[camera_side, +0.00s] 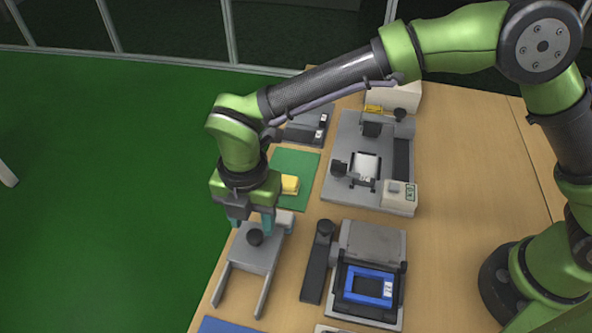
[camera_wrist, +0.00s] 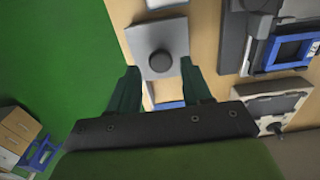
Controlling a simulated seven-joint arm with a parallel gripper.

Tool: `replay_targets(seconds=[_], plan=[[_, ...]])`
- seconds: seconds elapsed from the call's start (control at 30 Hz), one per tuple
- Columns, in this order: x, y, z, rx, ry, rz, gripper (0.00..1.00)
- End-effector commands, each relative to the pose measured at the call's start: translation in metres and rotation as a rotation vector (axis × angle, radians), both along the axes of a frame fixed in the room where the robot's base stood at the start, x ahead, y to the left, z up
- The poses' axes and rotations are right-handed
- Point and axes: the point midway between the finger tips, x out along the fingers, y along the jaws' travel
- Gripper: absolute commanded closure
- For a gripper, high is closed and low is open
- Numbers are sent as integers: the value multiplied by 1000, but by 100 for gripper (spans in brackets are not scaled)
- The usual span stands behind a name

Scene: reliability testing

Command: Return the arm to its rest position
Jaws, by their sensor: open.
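My green arm reaches out over the wooden table (camera_side: 465,150) from its base at the right. My gripper (camera_side: 253,221) points down near the table's left edge, and its teal fingers are apart with nothing seen between them. It is just above or beside a grey fixture (camera_side: 262,258) with a black round knob (camera_side: 255,237) and two long legs. In the wrist view my gripper (camera_wrist: 160,80) shows its two dark green fingers spread, with the grey fixture (camera_wrist: 140,42) and its knob (camera_wrist: 160,61) beyond them. I cannot tell whether a finger touches the fixture.
A grey test machine (camera_side: 350,190) stands at the table's middle. A fixture holding a blue-framed device (camera_side: 363,286) is at the front. A yellow block (camera_side: 289,184) lies on a green mat (camera_side: 297,160). The table's right part is clear.

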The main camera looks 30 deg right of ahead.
Motion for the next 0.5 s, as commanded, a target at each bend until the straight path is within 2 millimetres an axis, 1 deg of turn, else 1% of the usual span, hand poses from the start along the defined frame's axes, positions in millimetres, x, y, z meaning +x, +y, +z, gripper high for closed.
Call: replay_targets(seconds=[0.1, 0.2, 0.5], plan=[[0, 0, 11, 1, -1, 0, 51], [0, 0, 16, 1, -1, 0, 51], [0, 0, 17, 0, 0, -1, 51]])
